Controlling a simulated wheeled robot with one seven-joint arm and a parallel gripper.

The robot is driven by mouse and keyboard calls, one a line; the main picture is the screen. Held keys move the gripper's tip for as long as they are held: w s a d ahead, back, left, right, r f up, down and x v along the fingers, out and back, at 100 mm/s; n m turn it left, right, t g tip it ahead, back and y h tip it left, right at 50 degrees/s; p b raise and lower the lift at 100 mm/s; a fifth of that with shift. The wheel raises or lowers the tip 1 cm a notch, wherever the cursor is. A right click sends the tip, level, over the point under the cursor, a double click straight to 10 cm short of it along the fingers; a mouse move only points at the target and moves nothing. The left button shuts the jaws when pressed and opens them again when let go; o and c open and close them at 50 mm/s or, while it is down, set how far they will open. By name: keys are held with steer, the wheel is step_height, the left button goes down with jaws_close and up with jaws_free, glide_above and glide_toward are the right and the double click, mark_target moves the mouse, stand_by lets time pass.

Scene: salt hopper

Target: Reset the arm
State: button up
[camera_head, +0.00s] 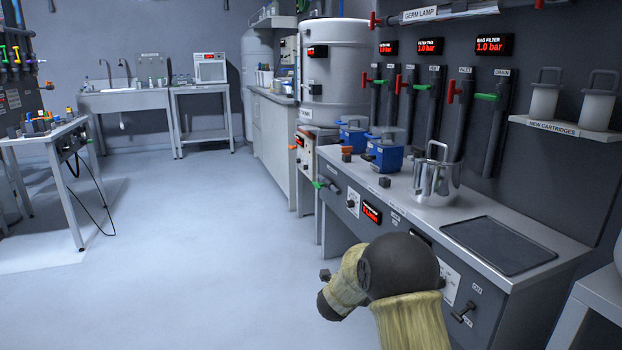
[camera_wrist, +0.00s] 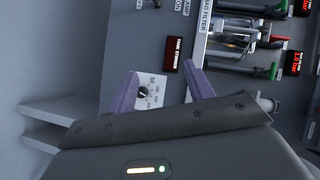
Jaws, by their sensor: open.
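My gripper (camera_wrist: 159,70) shows in the wrist view with its two purple fingers spread apart. It is open and nothing is between the fingers. Behind the fingers is a panel with a small dark knob (camera_wrist: 142,92) and a dark red display (camera_wrist: 173,54). I cannot tell how far the panel is from the fingertips. In the head view my arm (camera_head: 398,265) is folded low at the front, before the counter; its fingers cannot be made out there.
A steel pot (camera_head: 437,182) stands on the counter (camera_head: 400,195) beside a dark flat plate (camera_head: 498,245). Blue devices (camera_head: 386,153) stand farther back. Pipes with red and green handles line the wall. A table (camera_head: 45,135) stands at the left. The floor (camera_head: 200,240) between is clear.

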steer(key=s+a+r+n+y+p, duration=0.2)
steer(key=s+a+r+n+y, duration=0.15)
steer(key=s+n+y, duration=0.35)
steer(key=s+d+r+n+g+y+p, duration=0.15)
steer(key=s+n+g+p, duration=0.8)
steer(key=s, duration=1.95)
step_height(320, 180, up, 37)
steer(key=n+p, duration=0.5)
steer(key=p, duration=2.8)
steer(key=shift+w+n+y, duration=0.35)
steer(key=shift+y, duration=0.1)
steer(key=shift+a+f, duration=0.1)
